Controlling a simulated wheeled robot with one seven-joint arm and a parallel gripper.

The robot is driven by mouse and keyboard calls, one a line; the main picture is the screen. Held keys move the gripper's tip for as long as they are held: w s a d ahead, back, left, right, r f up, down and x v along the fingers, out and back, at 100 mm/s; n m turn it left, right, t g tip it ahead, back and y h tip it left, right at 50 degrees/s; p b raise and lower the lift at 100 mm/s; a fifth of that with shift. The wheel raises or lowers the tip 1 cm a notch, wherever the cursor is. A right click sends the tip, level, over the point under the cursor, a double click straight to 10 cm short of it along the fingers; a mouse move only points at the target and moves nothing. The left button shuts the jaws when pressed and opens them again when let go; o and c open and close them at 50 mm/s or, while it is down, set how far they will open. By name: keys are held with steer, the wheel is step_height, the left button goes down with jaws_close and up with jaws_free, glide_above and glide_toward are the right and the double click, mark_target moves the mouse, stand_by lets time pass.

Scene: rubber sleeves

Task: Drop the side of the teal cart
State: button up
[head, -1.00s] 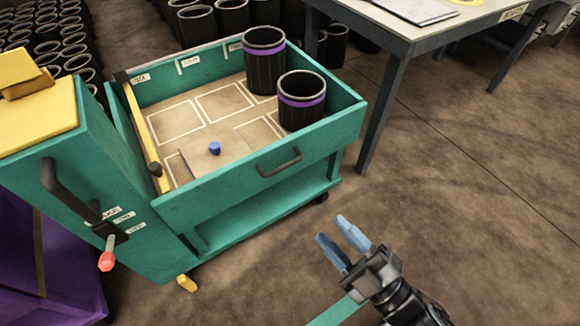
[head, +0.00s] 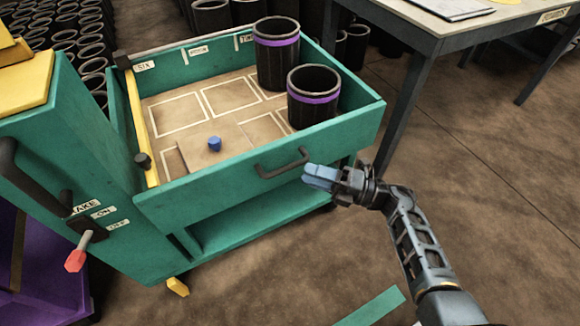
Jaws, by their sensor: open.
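The teal cart (head: 152,238) stands at the left and centre of the head view. Its near side panel (head: 225,187) is up and carries a dark bar handle (head: 282,163). My gripper (head: 312,178) is open and empty, its blue fingers just right of the handle's right end in the picture. I cannot tell whether they touch the panel or handle. Two black sleeves with purple bands, one at the back (head: 277,58) and one nearer (head: 314,98), stand upright on the cart's deck. A small blue knob (head: 214,143) is on the deck.
A red-tipped lever (head: 76,260) hangs beside brake labels on the cart's left end. A yellow bar (head: 142,125) runs along the deck's left edge. A table (head: 415,40) stands at the back right. Several black sleeves fill the back left. Floor at right is clear.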

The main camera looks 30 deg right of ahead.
mark_target(289, 166)
steer(key=x, duration=0.6)
steer(key=shift+w+a+r, duration=0.1)
steer(key=shift+w+a, duration=0.1)
steer(key=shift+c, duration=0.4)
jaws_close()
